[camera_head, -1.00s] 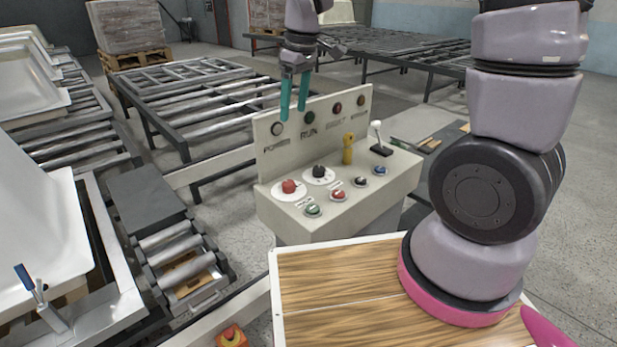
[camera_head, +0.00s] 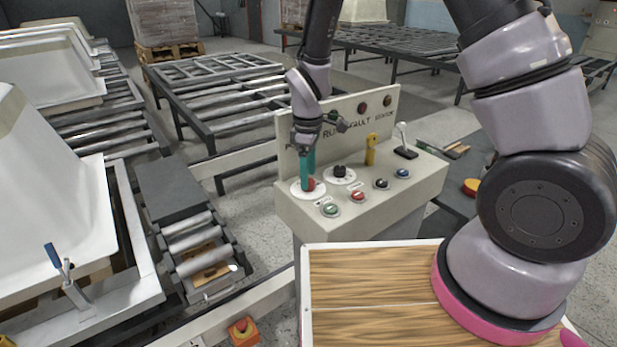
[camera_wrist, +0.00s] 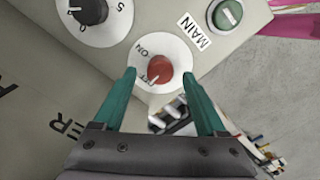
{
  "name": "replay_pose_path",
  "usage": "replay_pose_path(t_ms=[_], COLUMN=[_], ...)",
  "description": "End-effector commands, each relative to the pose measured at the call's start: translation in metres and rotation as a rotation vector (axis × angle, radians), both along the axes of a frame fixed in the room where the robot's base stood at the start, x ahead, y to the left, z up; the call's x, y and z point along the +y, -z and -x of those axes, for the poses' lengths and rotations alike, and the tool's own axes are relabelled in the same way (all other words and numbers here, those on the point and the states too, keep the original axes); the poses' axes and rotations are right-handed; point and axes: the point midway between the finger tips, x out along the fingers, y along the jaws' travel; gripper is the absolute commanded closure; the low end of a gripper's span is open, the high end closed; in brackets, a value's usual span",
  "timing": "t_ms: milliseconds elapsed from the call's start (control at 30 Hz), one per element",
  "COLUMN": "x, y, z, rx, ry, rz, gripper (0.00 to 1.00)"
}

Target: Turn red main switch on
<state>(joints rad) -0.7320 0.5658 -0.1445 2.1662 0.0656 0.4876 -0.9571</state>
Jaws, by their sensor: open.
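The red main switch (camera_wrist: 160,70) is a round red knob on a white disc marked ON and OFF, beside a MAIN label (camera_wrist: 194,31) in the wrist view. Its pointer side is turned toward the OFF marking. In the head view the red switch (camera_head: 312,185) sits at the left front of the grey control panel (camera_head: 400,205), partly hidden by a finger. My gripper (camera_wrist: 164,78) is open, its two teal fingers on either side of the red knob. In the head view my gripper (camera_head: 307,172) points down at the switch. I cannot tell whether the fingers touch it.
A black knob (camera_head: 340,171) stands just right of the switch. Green (camera_head: 330,210) and red (camera_head: 358,196) buttons lie in front. A yellow key-like switch (camera_head: 371,150) and a white-knobbed lever (camera_head: 403,137) rise farther right. The upright lamp panel (camera_head: 340,120) is close behind.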

Motion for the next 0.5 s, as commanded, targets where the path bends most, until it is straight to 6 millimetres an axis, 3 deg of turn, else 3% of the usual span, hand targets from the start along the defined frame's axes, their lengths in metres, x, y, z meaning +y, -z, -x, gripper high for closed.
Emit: replay_pose_path(t_ms=[167, 467, 500], x=[0.000, 0.000, 0.000], y=[0.014, 0.016, 0.016], z=[0.000, 0.000, 0.000], rx=[0.001, 0.000, 0.000], ry=[0.002, 0.002, 0.002], rz=[0.001, 0.000, 0.000], gripper=[0.26, 0.26, 0.42])
